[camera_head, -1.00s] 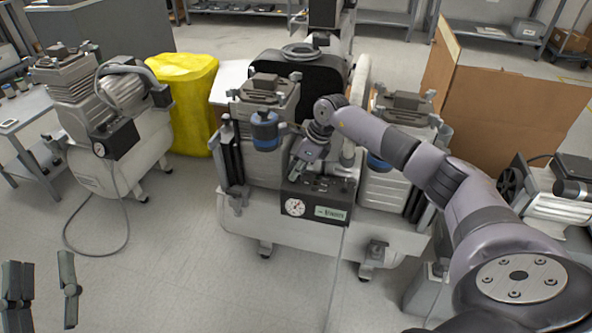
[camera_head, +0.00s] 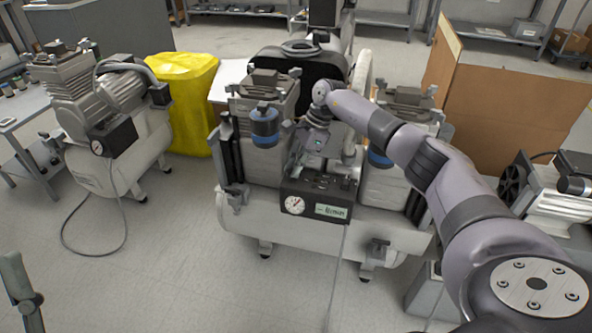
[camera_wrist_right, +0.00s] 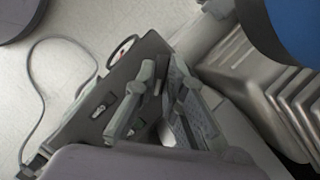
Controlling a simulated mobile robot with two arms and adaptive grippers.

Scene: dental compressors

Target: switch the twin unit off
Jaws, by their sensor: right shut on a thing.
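The twin unit (camera_head: 235,205) is a pale tank carrying two motor heads, in the middle of the head view. Its dark control box (camera_head: 318,190) has a round gauge (camera_head: 293,204) and a green-lettered label on the front. The box also shows in the right wrist view (camera_wrist_right: 85,115), with a small switch-like part (camera_wrist_right: 103,106) on it. My right gripper (camera_head: 308,160) is just above and behind the box. In the wrist view its fingers (camera_wrist_right: 160,100) are shut on a part at the box top, mostly hidden. My left gripper (camera_head: 20,290) shows only partly at bottom left.
A hose hangs from the control box.

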